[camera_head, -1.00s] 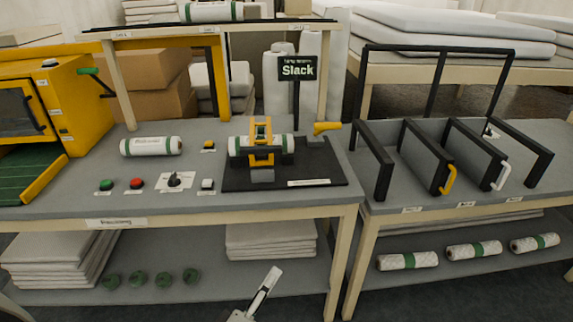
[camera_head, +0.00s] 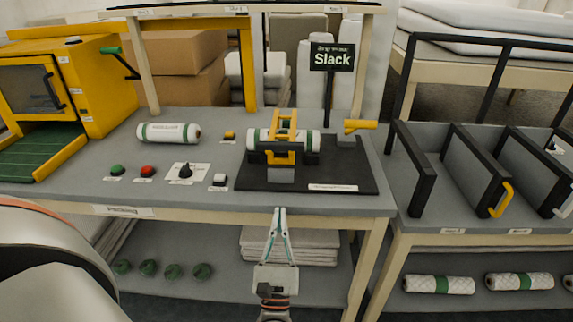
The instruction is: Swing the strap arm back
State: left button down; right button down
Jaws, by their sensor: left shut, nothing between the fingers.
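A strapping fixture with a black base plate (camera_head: 350,178) stands on the grey bench. A white wadding roll with green bands (camera_head: 258,135) lies across it. A yellow strap arm (camera_head: 284,128) stands upright over the roll's middle, leaning slightly. A yellow handle (camera_head: 360,125) sticks out at the fixture's back right. A black sign (camera_head: 332,58) behind reads "Slack". My left gripper (camera_head: 280,210) is in front of the bench's front edge, below the fixture. Its fingertips are together and empty, pointing up in the picture. My right gripper is not in view.
Another wadding roll (camera_head: 168,133) lies on the bench left of the fixture. Green and red buttons (camera_head: 148,171), a black knob (camera_head: 185,171) and a white switch (camera_head: 220,180) sit along the front. A yellow machine (camera_head: 98,85) stands at left, black dividers (camera_head: 470,170) at right.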

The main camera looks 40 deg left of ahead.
pick_arm(q)
jog(key=shift+r, duration=0.1)
